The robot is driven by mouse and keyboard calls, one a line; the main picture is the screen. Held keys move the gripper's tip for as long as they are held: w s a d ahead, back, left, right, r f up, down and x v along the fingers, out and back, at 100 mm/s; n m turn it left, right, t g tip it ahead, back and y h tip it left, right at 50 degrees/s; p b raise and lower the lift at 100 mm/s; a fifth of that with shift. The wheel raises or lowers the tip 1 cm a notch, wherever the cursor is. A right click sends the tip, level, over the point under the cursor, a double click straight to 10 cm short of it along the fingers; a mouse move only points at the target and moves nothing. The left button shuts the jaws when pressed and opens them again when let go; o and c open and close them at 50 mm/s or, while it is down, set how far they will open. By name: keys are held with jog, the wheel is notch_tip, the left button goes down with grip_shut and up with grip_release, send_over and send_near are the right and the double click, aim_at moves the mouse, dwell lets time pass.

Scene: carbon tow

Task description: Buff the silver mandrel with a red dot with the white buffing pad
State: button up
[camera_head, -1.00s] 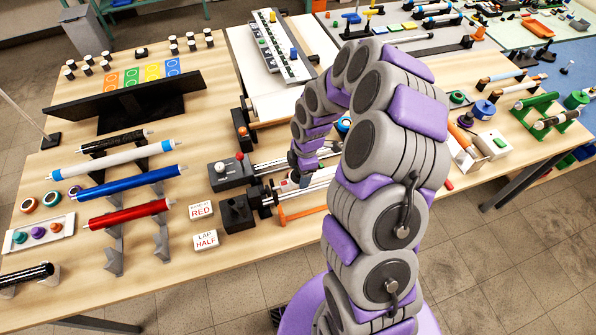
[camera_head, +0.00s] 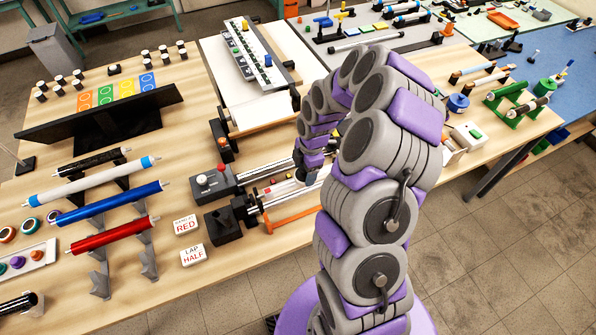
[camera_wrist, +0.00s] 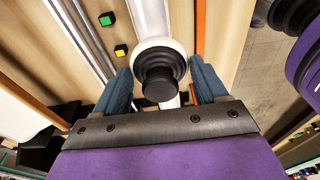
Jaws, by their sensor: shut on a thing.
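My gripper (camera_wrist: 163,88) has its blue fingers shut on the black knob of the white buffing pad (camera_wrist: 148,47). The pad's round white disc shows beyond the knob in the wrist view. It lies over a pale silver mandrel (camera_wrist: 150,12); whether it touches cannot be told. In the head view my gripper (camera_head: 311,172) is above the right part of a black lathe-like fixture (camera_head: 222,222). A silver mandrel (camera_head: 284,190) lies in this fixture, partly hidden by my arm. I cannot make out a red dot on it.
A rack at the left holds white-blue, blue (camera_head: 118,200) and red (camera_head: 115,235) tubes. Green (camera_wrist: 107,18) and yellow (camera_wrist: 121,50) buttons show beside the mandrel.

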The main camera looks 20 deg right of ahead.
jog(key=shift+w+d, duration=0.15)
jog(key=shift+d, duration=2.45)
jog(key=shift+r+p, duration=0.55)
jog(key=shift+r, duration=2.05)
jog(key=shift+a, duration=0.1)
